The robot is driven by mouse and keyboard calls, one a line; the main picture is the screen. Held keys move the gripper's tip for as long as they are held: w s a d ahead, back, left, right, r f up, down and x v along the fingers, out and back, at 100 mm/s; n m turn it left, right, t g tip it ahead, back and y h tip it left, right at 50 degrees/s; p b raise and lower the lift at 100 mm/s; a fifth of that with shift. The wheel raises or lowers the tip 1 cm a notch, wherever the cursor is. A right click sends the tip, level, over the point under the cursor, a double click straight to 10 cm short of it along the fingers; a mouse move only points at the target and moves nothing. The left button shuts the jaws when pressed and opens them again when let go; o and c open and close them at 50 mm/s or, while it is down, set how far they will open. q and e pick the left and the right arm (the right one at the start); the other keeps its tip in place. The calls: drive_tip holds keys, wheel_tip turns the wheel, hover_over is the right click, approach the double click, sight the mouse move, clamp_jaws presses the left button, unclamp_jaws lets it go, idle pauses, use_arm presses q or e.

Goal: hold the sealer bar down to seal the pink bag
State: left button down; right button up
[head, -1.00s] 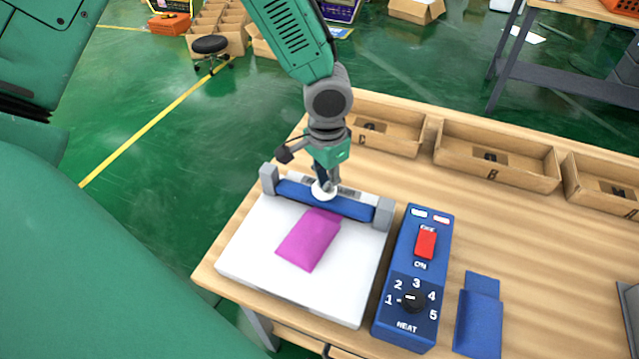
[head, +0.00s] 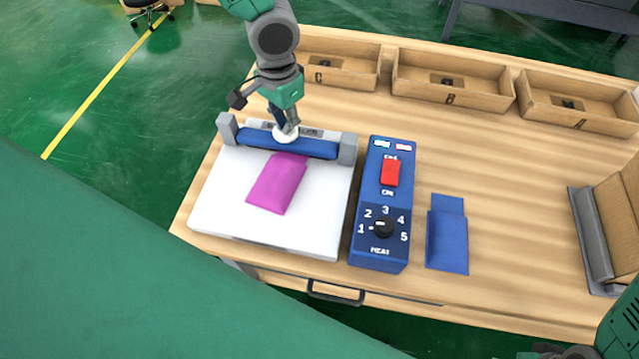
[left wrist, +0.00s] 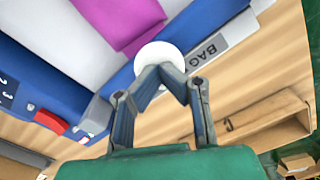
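The pink bag (head: 278,185) lies flat on the white sealer plate (head: 225,205); its far end meets the blue sealer bar (head: 318,150), which lies low between two grey posts. The bag also shows in the left wrist view (left wrist: 122,20). My left gripper (head: 290,127) is over the bar's white round knob (left wrist: 158,52). In the left wrist view its fingertips (left wrist: 160,72) come together against the knob, apparently resting on it rather than around it. Part of my right arm shows at the lower right; its fingers are not visible.
A blue control box (head: 380,205) with a red switch and heat dial stands right of the sealer. A blue bag (head: 447,235) lies beside it. Several cardboard bins (head: 452,80) line the back. A grey-edged box stands at the right (head: 595,240). The table between is clear.

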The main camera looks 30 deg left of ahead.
use_arm(q)
drive_tip(key=shift+s+f, duration=0.1)
wheel_tip(320, 180, up, 9)
drive_tip(key=p, duration=0.8)
drive_tip(key=shift+p, duration=0.35)
idle(0.5)
